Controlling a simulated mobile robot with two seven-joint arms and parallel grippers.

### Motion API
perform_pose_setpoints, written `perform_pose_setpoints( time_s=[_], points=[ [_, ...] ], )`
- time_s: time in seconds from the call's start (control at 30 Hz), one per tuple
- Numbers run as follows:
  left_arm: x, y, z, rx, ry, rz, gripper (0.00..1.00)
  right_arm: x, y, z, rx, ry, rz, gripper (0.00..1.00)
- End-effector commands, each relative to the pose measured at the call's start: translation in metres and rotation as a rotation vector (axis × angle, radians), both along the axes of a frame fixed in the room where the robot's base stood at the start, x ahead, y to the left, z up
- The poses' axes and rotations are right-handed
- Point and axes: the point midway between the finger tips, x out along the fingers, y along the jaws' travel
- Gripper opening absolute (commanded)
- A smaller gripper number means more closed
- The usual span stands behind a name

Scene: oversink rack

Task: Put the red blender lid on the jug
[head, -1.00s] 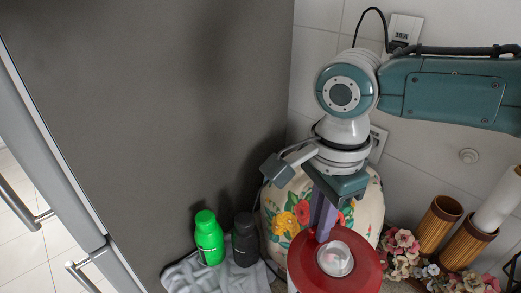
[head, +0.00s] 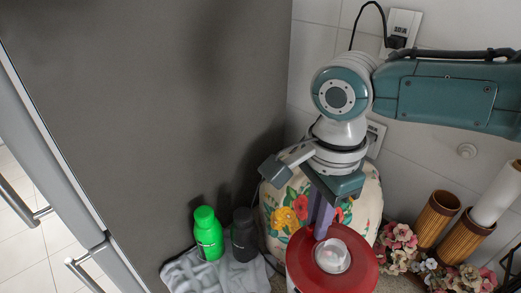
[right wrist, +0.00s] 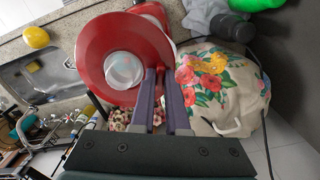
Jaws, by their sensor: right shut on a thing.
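The red blender lid (head: 362,274) is a round red disc with a clear cup-like cap (head: 332,256) at its centre. My right gripper (head: 322,228) points down and is shut on the lid beside the cap. In the right wrist view the two purple fingers (right wrist: 163,85) meet the lid (right wrist: 95,60) near the clear cap (right wrist: 123,70). A red part (right wrist: 150,12) shows beyond the lid's edge there; I cannot tell if it belongs to the blender. The jug is not clearly visible, and the lid hides what is under it. My left gripper is not in view.
A flowered cover (head: 278,215) stands behind the lid. A green bottle (head: 208,238) and a dark bottle (head: 244,240) stand on a grey cloth (head: 187,277) to the left. Flowers (head: 400,245) and bamboo-like holders (head: 437,218) are at the right. A sink (right wrist: 45,75) shows in the wrist view.

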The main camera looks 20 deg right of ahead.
Motion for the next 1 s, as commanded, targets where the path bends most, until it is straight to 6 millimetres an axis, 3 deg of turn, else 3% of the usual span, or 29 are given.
perform_pose_setpoints(
  time_s=[1.0],
  points=[
    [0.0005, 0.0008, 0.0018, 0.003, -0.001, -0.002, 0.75, 0.0003, 0.0007, -0.0074, 0.001, -0.001, 0.0, 0.0]
  ],
)
